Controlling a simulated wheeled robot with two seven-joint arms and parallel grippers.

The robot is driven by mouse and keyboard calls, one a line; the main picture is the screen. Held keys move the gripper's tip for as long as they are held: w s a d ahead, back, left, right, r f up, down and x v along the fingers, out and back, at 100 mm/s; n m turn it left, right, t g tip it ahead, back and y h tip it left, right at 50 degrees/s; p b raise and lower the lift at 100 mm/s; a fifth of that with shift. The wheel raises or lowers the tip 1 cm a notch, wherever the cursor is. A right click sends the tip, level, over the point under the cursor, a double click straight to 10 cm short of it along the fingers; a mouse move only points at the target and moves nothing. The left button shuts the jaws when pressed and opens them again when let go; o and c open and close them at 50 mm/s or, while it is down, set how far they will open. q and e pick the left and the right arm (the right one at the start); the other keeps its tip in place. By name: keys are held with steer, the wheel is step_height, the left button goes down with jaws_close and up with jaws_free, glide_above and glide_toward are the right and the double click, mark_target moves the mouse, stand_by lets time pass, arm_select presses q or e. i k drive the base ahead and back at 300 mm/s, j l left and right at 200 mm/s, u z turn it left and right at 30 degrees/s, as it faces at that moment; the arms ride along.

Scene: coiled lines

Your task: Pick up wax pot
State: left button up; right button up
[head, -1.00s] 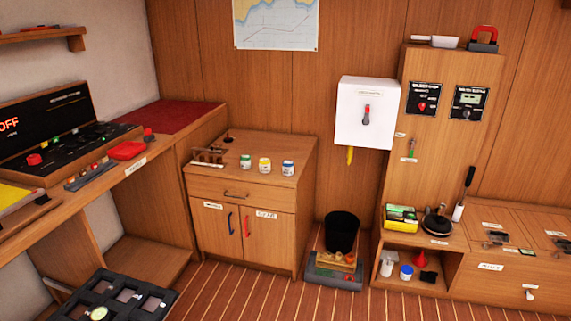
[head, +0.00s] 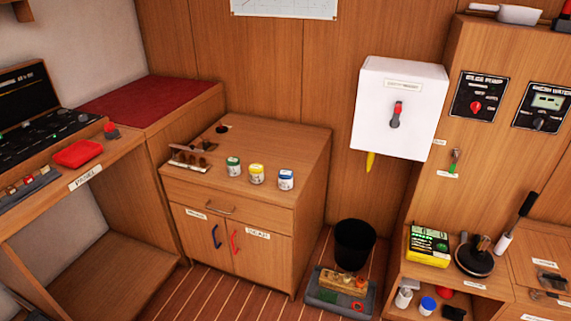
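Three small white-labelled pots stand in a row on top of the wooden cabinet (head: 285,150): one with a green band (head: 233,166), one with a yellow band (head: 256,174) and one with a blue band (head: 286,180). Their labels are too small to read, so I cannot tell which is the wax pot. Neither of my grippers is in view.
A wooden rack (head: 190,157) stands left of the pots. A black bin (head: 354,244) and a grey tray (head: 325,296) are on the floor right of the cabinet. A white box (head: 398,108) hangs on the wall. Striped floor (head: 225,283) in front of the cabinet is clear.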

mark_target(286, 176)
steer(key=i+l+u, duration=0.35)
steer(key=i+l, duration=1.25)
